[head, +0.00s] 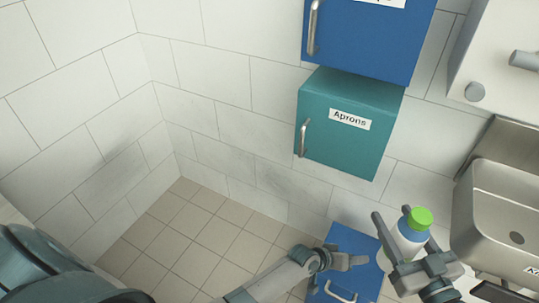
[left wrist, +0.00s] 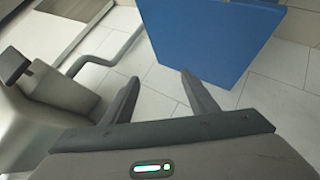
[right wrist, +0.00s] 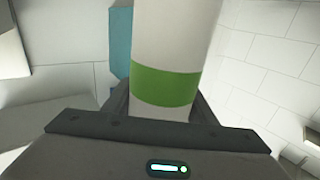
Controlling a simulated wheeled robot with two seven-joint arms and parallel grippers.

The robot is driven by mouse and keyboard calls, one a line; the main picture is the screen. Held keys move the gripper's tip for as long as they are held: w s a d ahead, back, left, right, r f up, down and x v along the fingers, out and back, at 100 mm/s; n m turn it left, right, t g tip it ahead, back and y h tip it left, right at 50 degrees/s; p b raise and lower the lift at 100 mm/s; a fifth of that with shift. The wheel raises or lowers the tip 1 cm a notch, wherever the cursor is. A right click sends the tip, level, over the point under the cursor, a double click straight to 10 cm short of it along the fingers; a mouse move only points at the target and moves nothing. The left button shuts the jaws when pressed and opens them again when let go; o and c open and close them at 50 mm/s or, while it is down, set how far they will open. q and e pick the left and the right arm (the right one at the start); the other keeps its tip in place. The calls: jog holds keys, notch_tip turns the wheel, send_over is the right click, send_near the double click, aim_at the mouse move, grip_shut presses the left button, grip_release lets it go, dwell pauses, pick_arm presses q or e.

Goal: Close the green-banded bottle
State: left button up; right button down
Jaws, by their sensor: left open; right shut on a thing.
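The white green-banded bottle (head: 408,243) is upright or slightly tilted in my right gripper (head: 403,247), at the lower right of the head view. It has a bright green top (head: 420,216) with a blue part just below it. I cannot tell whether the top is fully seated. In the right wrist view, the white body with its green band (right wrist: 165,87) stands between the fingers, its upper end out of frame. My left gripper (head: 352,261) is open and empty, left of the bottle and apart from it. Its spread fingers show in the left wrist view (left wrist: 158,92).
A steel sink (head: 500,205) is at the right, close to my right gripper. A teal Aprons cabinet (head: 345,145) and a blue cabinet (head: 365,45) hang on the tiled wall. A blue box with a handle (head: 345,240) stands low behind my left gripper. The tiled floor at left is clear.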

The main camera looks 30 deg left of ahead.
pick_arm(q)
jog(key=s+a+f+m+g+y, duration=0.1)
jog(key=s+a+f+y, duration=0.1)
jog(key=s+a+f, duration=0.4)
jog(key=s+a+f+m+g+y, duration=0.1)
jog(key=s+a+f, duration=0.6)
jog(key=s, duration=0.8)
jog(key=s+a+f+m+y, duration=0.2)
jog(key=s+a+f, duration=0.5)
jog(key=s+f, duration=0.3)
jog(key=shift+s+f+g+y, duration=0.15)
jog(key=shift+s+g+y, duration=0.15)
jog(key=shift+s+g, duration=0.1)
